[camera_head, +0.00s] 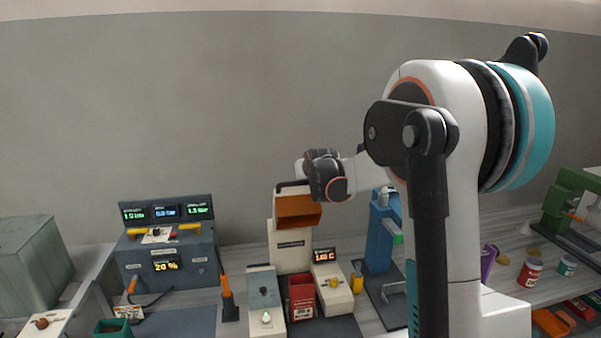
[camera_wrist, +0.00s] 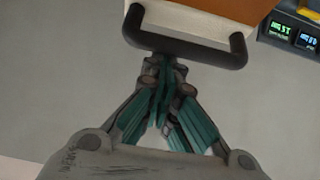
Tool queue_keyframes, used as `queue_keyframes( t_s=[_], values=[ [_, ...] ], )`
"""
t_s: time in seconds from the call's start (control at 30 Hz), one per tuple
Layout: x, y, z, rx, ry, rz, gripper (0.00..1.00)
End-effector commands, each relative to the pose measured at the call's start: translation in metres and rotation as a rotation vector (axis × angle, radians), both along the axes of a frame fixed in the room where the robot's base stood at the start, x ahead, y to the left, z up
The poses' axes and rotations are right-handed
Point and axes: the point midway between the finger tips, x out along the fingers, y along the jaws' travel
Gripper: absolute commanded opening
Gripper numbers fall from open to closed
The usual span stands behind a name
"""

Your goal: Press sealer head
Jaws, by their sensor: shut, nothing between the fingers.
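No part is labelled as the sealer head, so I cannot tell for sure which it is. A white tower (camera_head: 289,247) with an orange bucket-like box (camera_head: 298,212) at its top stands at the centre of the bench. A black U-shaped handle (camera_wrist: 190,53) sticks out from the white and orange top part (camera_wrist: 194,24). My gripper (camera_wrist: 164,75) is shut and empty, its fingertips at the handle's bar; I cannot tell whether they touch. In the head view my wrist is just above and right of the box, and my fingers are not clear. A blue stand (camera_head: 379,238) with a green piece stands to the right.
A dark control box (camera_head: 168,258) with lit displays is at the left. Small grey (camera_head: 264,296) and white (camera_head: 333,288) units and a red bin (camera_head: 301,297) stand before the tower. Jars (camera_head: 530,271) and a green machine (camera_head: 570,201) are at the right. The wall behind is bare.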

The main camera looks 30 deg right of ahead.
Motion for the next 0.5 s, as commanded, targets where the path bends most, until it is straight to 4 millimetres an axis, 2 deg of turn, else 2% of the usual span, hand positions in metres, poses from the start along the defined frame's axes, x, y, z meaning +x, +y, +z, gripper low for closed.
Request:
queue_keyframes(
  t_s=[0.03, 0.17, 0.4, 0.5],
  values=[
    [-0.012, 0.003, -0.013, -0.008, -0.027, 0.000, 0.00],
    [-0.039, 0.011, -0.031, -0.032, -0.106, 0.000, 0.00],
    [-0.091, 0.026, -0.073, -0.078, -0.269, -0.001, 0.00],
    [-0.110, 0.031, -0.094, -0.076, -0.262, -0.001, 0.00]
  ],
)
